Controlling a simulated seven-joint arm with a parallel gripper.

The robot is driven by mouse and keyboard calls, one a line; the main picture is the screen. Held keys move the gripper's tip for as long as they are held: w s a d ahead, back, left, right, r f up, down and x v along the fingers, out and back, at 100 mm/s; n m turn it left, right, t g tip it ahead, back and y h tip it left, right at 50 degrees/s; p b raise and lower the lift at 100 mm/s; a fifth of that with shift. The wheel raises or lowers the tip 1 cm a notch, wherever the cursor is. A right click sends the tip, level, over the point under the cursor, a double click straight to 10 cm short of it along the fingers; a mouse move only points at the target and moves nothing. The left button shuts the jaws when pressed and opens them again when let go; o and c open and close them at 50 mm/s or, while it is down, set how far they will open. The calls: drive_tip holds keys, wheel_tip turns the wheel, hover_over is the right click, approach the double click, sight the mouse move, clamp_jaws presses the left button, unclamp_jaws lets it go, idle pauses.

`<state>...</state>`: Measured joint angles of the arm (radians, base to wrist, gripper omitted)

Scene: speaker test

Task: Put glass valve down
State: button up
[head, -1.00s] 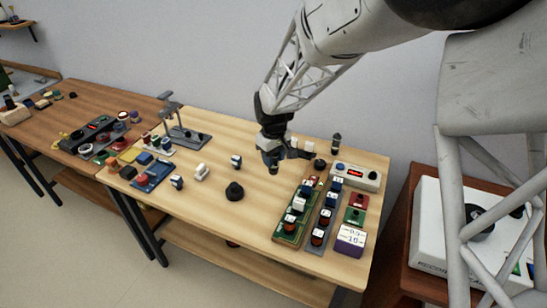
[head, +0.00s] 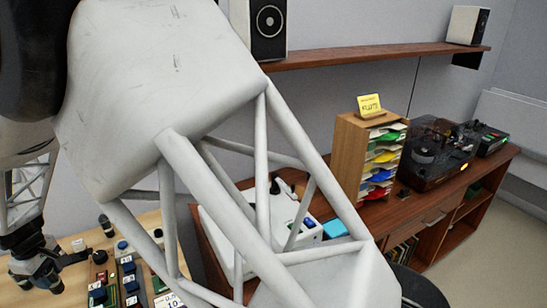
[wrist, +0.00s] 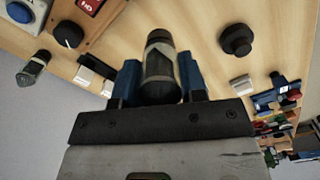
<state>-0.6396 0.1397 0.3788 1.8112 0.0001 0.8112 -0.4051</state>
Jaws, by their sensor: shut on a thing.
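My gripper (wrist: 159,78) is shut on the glass valve (wrist: 160,62), a dark cylinder with a pale band, held between its blue fingers in the wrist view. The bench top shows beyond the valve, which seems to be above it; the exact gap is unclear. In the head view my gripper (head: 38,270) is at the lower left, over the light wooden bench (head: 150,219), and the held valve is hard to make out. A similar dark glass piece (wrist: 32,68) stands at the bench's back edge, also in the head view (head: 106,226).
In the wrist view, white blocks (wrist: 84,76), a black knob (wrist: 68,34) and a round black piece (wrist: 236,39) are near the gripper. Bare wood lies between them.

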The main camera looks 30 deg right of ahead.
drive_tip(key=w+d+r+m, duration=0.25)
drive_tip(key=w+d, duration=0.25)
drive_tip(key=d, duration=0.7)
drive_tip(key=w+d+r+m, duration=0.1)
drive_tip(key=w+d+m, duration=0.2)
drive_tip(key=w+d, duration=0.55)
drive_tip(key=d+r+m, duration=0.2)
drive_tip(key=d+m, duration=0.1)
drive_tip(key=d, duration=1.2)
drive_tip(key=d+r+m, duration=0.2)
drive_tip(key=d+m, duration=0.2)
drive_tip(key=d, duration=1.2)
drive_tip(key=w+d+f+m, duration=0.2)
drive_tip(key=w+d, duration=0.2)
drive_tip(key=d, duration=0.5)
drive_tip(key=w+d+f+m, duration=0.1)
drive_tip(key=w+d, duration=0.4)
drive_tip(key=d, duration=0.5)
drive_tip(key=w+d+f+m, duration=0.2)
drive_tip(key=w+d+m, duration=0.1)
drive_tip(key=d, duration=0.6)
drive_tip(key=shift+w+d+f+m, duration=0.35)
drive_tip(key=shift+w+d, duration=0.05)
drive_tip(key=shift+w, duration=0.5)
wheel_tip(320, 180, down, 6)
drive_tip(key=shift+f, duration=0.15)
